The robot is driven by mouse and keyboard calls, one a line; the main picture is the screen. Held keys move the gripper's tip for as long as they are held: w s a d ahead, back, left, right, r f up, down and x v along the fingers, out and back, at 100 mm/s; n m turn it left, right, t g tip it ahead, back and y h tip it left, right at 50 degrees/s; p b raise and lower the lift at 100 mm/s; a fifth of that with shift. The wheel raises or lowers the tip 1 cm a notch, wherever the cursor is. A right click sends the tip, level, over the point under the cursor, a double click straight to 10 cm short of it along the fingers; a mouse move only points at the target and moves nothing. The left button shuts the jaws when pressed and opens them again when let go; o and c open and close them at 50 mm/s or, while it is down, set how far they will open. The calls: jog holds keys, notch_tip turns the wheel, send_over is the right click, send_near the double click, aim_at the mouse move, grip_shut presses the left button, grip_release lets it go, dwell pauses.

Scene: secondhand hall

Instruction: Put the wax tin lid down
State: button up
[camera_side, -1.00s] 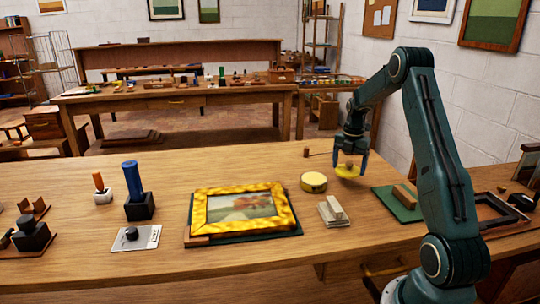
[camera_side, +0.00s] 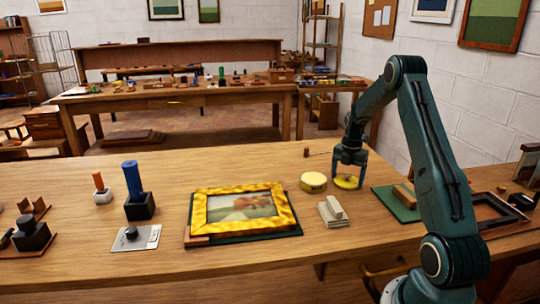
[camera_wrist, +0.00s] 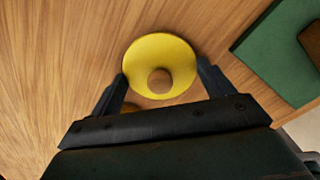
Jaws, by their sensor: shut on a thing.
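The wax tin lid (camera_side: 346,183) is a round yellow disc with a brown knob (camera_wrist: 160,81) at its centre. My gripper (camera_side: 350,174) is above it with fingers pointing down. In the wrist view the lid (camera_wrist: 160,55) lies between the two fingers of my gripper (camera_wrist: 162,74), which are shut on it. The lid looks level, at or just above the wooden tabletop; I cannot tell whether it touches. The round yellow wax tin (camera_side: 314,186), with a dark label on its side, stands just left of the lid.
A green mat (camera_side: 393,207) with a wooden block is to the right. Pale blocks (camera_side: 333,214) lie in front. A gold-framed picture (camera_side: 203,212) lies to the left. A small brown piece (camera_side: 306,152) stands behind the tin. Bare tabletop shows behind the lid.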

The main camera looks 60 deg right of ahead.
aim_at(347, 174)
jog(key=o, duration=0.9)
notch_tip(347, 174, up, 12)
jog(key=shift+r, duration=0.15)
jog(key=shift+a, duration=0.1)
dwell(0.5)
